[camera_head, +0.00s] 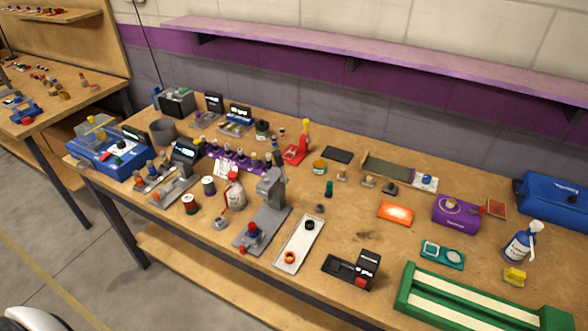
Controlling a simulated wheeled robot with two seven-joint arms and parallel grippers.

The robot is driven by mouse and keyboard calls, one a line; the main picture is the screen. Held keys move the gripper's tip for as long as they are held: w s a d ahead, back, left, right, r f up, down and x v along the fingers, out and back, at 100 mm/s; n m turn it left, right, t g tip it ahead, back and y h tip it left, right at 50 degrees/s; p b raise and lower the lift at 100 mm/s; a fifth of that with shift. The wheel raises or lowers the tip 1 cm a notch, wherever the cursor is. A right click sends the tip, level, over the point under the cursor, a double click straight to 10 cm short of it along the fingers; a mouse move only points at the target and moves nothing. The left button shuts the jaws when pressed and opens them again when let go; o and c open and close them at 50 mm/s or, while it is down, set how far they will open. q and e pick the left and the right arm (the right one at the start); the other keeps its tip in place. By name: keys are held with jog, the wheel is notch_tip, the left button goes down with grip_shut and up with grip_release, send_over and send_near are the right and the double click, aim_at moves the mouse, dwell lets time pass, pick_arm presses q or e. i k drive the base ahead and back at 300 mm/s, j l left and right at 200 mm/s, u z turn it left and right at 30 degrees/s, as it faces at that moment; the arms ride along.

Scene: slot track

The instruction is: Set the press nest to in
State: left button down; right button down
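A grey bench press (270,188) stands near the front middle of the table, on a long grey base (268,228) that runs toward the front edge. A small blue part with a red top (252,230) sits on the front part of this base, in front of the press column. A red knob (242,250) is at the base's front end. I take the blue and red part to be on the nest, but the nest itself is too small to make out clearly. Neither of my grippers is in view.
A white slotted plate (301,240) with an orange ring lies right of the press. A red-and-white bottle (233,190) stands close on its left. A black device (352,270) and green-framed track (480,305) are further right. Bare tabletop lies around the orange box (396,213).

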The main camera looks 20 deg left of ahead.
aim_at(255, 241)
jog(key=j+u, duration=0.15)
jog(key=u, duration=0.3)
jog(key=j+u, duration=0.2)
jog(key=u, duration=0.2)
jog(key=k, duration=0.05)
